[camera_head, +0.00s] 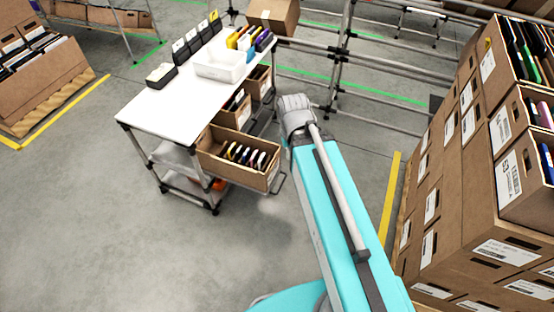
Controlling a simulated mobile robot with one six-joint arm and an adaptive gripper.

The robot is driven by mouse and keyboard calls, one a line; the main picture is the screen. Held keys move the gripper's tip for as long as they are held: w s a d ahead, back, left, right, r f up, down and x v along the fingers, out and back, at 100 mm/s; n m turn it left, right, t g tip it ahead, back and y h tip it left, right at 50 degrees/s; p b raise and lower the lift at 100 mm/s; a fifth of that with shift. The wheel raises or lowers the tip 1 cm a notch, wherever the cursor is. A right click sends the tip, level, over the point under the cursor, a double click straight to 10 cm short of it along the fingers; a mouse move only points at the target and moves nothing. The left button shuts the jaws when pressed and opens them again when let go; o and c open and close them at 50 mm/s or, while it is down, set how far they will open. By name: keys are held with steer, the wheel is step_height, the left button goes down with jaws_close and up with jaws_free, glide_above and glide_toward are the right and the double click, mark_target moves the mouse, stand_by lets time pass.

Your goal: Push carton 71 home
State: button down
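A brown open carton (215,152) juts out of the front of a white-topped cart (165,110), below its top. It holds several upright dark and light items with a yellow one among them. Two more cartons, a middle one (243,113) and a farther one (258,83), sit further back along the same side of the cart. No number 71 can be read on any carton. My teal arm reaches up from the bottom to a grey joint right of the cart. My gripper is not in view.
A white bin (219,68), dark label holders (181,52) and colourful items stand on the cart top. Stacked cartons (465,150) fill the right side. Metal rails (338,60) stand behind. The floor (80,220) left of the cart is clear.

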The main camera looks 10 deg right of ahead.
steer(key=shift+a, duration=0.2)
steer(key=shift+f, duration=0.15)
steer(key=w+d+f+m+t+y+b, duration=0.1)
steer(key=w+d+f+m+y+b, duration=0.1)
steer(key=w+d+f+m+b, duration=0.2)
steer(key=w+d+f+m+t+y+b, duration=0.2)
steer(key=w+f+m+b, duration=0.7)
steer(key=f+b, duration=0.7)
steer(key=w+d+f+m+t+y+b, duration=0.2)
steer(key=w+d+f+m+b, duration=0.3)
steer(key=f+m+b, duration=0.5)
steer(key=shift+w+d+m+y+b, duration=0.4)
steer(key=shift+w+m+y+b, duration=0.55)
steer(key=shift+b, duration=1.95)
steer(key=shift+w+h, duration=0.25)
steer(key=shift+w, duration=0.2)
